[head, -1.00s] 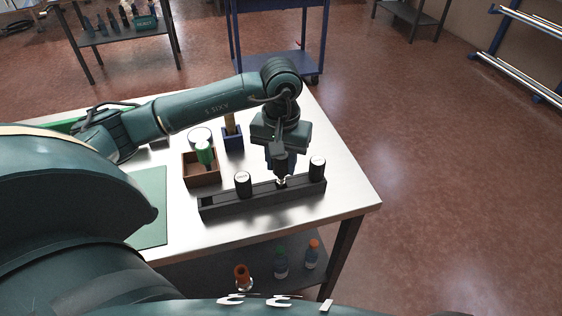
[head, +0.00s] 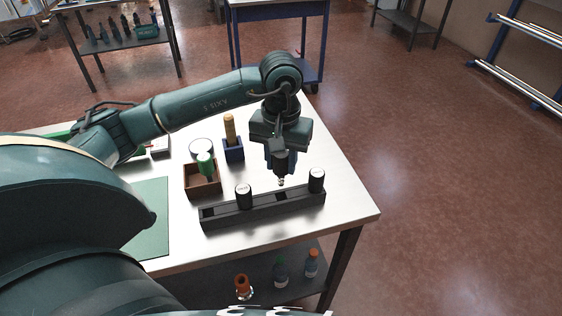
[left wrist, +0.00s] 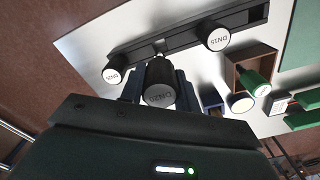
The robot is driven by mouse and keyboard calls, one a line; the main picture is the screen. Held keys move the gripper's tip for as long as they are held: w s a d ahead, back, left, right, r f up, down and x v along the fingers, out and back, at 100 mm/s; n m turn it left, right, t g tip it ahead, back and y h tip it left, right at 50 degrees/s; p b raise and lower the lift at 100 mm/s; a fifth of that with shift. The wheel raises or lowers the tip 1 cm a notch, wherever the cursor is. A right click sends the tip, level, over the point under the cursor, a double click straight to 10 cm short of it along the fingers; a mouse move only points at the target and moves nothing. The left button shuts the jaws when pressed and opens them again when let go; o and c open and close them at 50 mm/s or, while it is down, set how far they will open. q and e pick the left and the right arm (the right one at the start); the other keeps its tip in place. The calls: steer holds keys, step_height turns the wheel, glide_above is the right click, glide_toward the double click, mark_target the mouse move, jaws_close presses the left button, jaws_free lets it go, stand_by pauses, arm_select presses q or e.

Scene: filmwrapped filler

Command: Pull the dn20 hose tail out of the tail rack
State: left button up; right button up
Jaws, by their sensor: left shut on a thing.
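My left gripper (head: 281,160) is shut on a black hose tail (head: 282,183) with a metal tip. The left wrist view shows its end cap, which appears to read DN20 (left wrist: 159,93), between the fingers. The black tail rack (head: 262,210) lies on the table below. The tail's tip hangs above the rack, over an empty slot. Two other black tails with white caps stand in the rack, one to the left (head: 243,197) and one at the right end (head: 317,181). In the wrist view one cap reads DN15 (left wrist: 217,38). My right gripper is not in view.
Behind the rack stand a brown box (head: 203,190) with a green-handled item and a blue holder (head: 234,152) with a wooden-handled item. A green mat (head: 150,215) lies left. The table right of the rack is clear. Bottles stand on the lower shelf.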

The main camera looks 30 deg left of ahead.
arm_select(q)
steer(key=shift+r, duration=1.25)
